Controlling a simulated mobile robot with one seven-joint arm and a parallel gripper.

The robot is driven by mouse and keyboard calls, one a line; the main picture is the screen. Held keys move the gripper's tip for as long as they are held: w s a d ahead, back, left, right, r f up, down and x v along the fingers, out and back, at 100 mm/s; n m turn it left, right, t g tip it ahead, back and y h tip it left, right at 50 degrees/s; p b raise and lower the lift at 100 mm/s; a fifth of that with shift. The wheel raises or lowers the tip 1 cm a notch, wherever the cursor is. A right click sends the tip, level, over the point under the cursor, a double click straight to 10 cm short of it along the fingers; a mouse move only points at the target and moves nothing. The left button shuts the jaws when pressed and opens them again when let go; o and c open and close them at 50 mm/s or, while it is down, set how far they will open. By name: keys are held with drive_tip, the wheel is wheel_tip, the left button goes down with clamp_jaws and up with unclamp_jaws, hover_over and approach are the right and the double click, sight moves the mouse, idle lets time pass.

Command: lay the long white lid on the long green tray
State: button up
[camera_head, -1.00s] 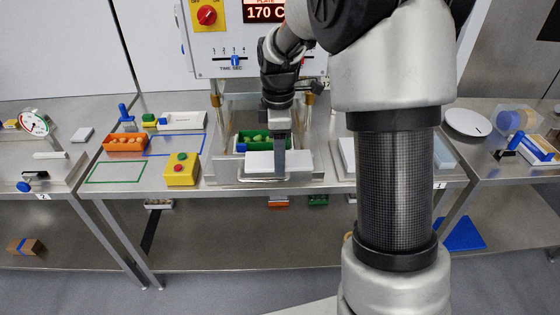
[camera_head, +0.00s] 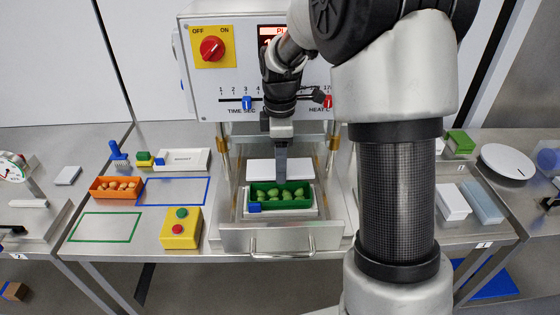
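The long green tray (camera_head: 307,196) sits in the pulled-out drawer of the press, filled with green pasta pieces, with a small blue block (camera_head: 255,207) at its front left. The long white lid (camera_head: 262,169) appears level, just above and behind the tray in the picture, covering none of the pasta that I see. My gripper (camera_head: 282,178) points down, with one finger in front of the lid and its tip near the tray's far edge. It appears shut on the lid; the other finger is hidden. The height of the lid over the tray is hard to judge.
The press (camera_head: 240,80) stands behind, with posts either side of the drawer (camera_head: 270,238). To the left are a yellow button box (camera_head: 180,230), an orange tray (camera_head: 112,195) and a white holder (camera_head: 185,160). White and bluish blocks (camera_head: 453,203) lie right, partly behind my arm.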

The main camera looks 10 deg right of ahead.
sight(280, 188)
drive_tip(key=shift+s, duration=0.1)
drive_tip(key=shift+f+b, duration=1.3)
drive_tip(key=shift+f, duration=0.95)
drive_tip(key=shift+f, duration=0.55)
drive_tip(key=shift+f+b, duration=0.35)
drive_tip(key=shift+b, duration=0.1)
drive_tip(key=o, duration=1.1)
